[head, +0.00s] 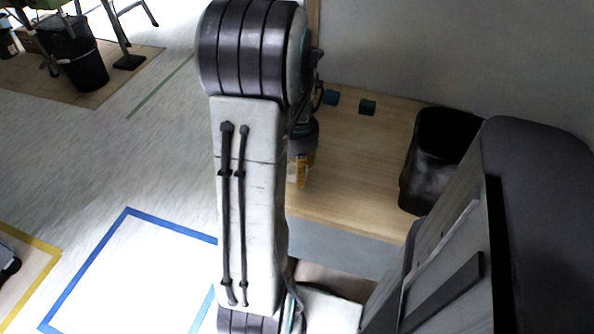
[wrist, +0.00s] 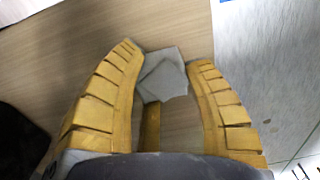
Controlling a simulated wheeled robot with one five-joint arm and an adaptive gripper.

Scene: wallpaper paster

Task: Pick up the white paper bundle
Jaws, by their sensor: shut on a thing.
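The white paper bundle (wrist: 168,84) shows in the wrist view as overlapping pale grey-white sheets between the fingertips of my gripper (wrist: 166,58). The yellow ribbed fingers are shut on it, one on each side. The wooden tabletop (wrist: 90,35) lies behind it. In the head view my gripper (head: 299,168) is partly hidden behind my arm, over the left part of the table. The bundle cannot be made out in the head view.
A black bin (head: 418,165) stands at the right of the wooden table (head: 355,165). Open floor (head: 120,170) is to the left, with a blue-taped square (head: 130,213).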

